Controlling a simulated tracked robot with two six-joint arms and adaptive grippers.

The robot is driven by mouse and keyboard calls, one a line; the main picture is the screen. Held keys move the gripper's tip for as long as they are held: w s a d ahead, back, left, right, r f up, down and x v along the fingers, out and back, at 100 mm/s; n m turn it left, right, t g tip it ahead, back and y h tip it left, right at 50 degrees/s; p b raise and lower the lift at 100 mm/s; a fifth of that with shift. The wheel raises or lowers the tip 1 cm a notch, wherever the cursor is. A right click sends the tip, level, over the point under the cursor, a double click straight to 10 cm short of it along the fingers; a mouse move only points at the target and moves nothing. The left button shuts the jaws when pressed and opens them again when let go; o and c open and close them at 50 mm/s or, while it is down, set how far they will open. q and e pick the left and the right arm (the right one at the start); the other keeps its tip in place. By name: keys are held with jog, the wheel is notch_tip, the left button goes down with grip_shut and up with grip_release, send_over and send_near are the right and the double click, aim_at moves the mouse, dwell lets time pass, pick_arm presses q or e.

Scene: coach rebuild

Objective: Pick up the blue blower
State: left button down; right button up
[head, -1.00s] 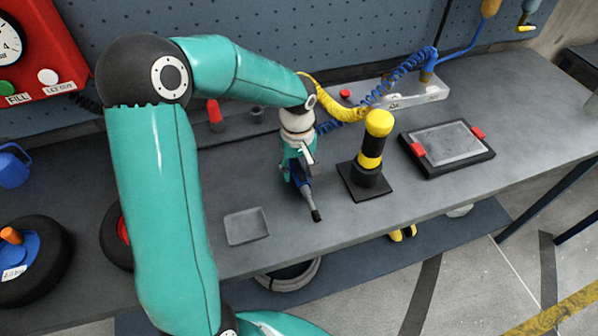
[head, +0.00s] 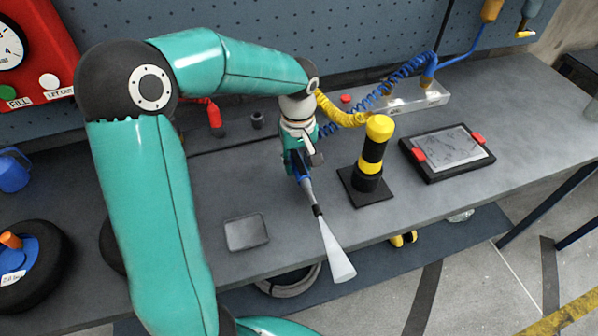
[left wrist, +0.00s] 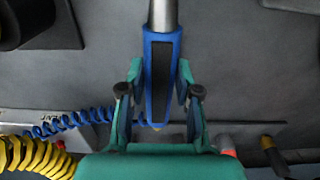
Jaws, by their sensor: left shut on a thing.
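The blue blower (head: 306,184) has a blue body, a grey tube and a dark tip, with a pale cone of air coming from the tip toward the bench's front edge. My left gripper (head: 297,160) is shut on its blue body above the bench. In the left wrist view the blower's blue and black handle (left wrist: 160,75) lies between the two teal fingers of my left gripper (left wrist: 160,98). My right gripper is not in view.
A black and yellow post (head: 371,155) stands right of the blower on a square base. A framed tablet (head: 450,152) lies farther right. A shallow grey tray (head: 246,232) sits front left. Blue and yellow coiled hoses (head: 395,78) run behind. A wheel (head: 30,260) is far left.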

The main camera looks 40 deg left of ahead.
aim_at(298, 161)
pick_arm(q)
notch_tip(298, 161, up, 16)
jog(key=shift+f, duration=0.15)
jog(key=c, duration=1.4)
grip_release()
grip_shut()
